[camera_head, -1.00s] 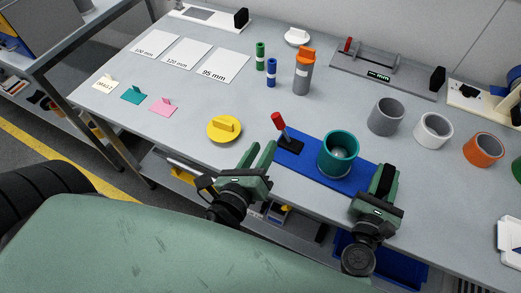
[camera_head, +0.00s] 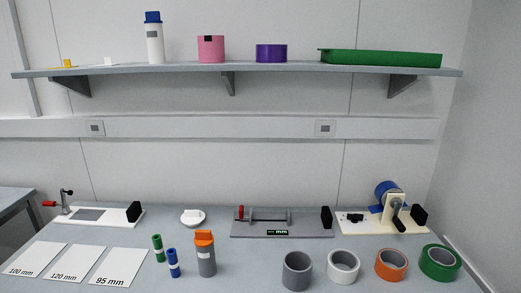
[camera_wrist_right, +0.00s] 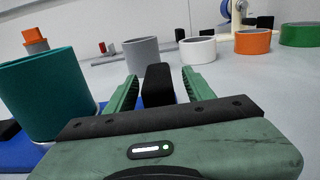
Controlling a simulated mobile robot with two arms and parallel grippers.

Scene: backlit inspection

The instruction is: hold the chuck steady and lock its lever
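The head view now looks up at the wall and table back, so neither gripper nor the front work area shows there. In the right wrist view a teal cylinder (camera_wrist_right: 48,92) stands upright at the left on a blue plate (camera_wrist_right: 14,158), apart from my right gripper. My right gripper (camera_wrist_right: 158,74) is open. A black block (camera_wrist_right: 157,84) shows between its fingers, with a thin gap on each side; I cannot tell whether it lies within their reach. The red-handled lever by the teal cylinder is out of view, and so is my left gripper.
A grey fixture with a red handle (camera_head: 241,212) stands at the table's back. A grey ring (camera_head: 297,270), white ring (camera_head: 343,266), orange ring (camera_head: 391,264) and green ring (camera_head: 440,262) line the right. An orange-capped bottle (camera_head: 205,255) stands mid-table. A shelf (camera_head: 280,72) hangs above.

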